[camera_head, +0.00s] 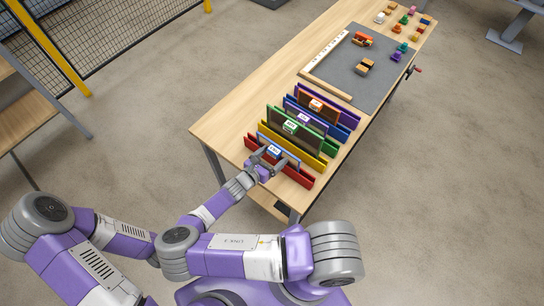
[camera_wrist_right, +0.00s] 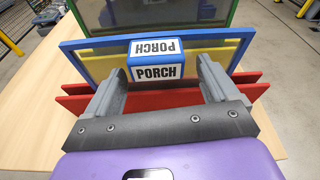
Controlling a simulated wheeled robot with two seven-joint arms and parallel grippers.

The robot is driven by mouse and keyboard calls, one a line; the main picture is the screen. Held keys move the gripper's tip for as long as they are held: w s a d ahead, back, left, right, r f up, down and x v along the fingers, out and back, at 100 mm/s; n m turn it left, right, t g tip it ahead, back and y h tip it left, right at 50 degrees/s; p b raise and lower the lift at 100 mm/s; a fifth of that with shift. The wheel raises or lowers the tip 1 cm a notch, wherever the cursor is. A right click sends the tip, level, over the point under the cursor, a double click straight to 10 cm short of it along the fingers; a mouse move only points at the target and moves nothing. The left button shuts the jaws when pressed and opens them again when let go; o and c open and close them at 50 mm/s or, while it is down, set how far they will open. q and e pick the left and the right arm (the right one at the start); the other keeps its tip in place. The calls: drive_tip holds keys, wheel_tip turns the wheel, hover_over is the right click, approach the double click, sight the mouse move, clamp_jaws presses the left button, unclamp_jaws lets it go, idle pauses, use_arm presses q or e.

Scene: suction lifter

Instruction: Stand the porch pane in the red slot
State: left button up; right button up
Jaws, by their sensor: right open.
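The porch pane (camera_head: 274,150) has a blue frame and a blue handle block labelled PORCH. In the right wrist view the pane (camera_wrist_right: 95,43) stands upright, its lower part between the two red boards of the red slot (camera_wrist_right: 76,104). The red slot (camera_head: 305,181) is at the near end of the rack row in the head view. My right gripper (camera_head: 270,163) is at the pane's near side. In the wrist view its open fingers (camera_wrist_right: 159,82) lie on either side of the handle, with gaps visible. The pane's bottom edge is hidden. My left gripper is out of view.
Behind stand a yellow slot (camera_head: 318,162), a green-framed pane (camera_head: 291,127), and purple and orange panes (camera_head: 317,105) in further slots. A grey mat (camera_head: 345,75) with small blocks lies farther along the table. Bare wood (camera_head: 225,115) is free left of the racks.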

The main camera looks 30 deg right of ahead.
drive_tip(key=p+v, duration=0.1)
drive_tip(key=v, duration=0.6)
drive_tip(key=shift+a+p, duration=0.25)
drive_tip(key=shift+p, duration=0.1)
drive_tip(key=shift+s, duration=0.15)
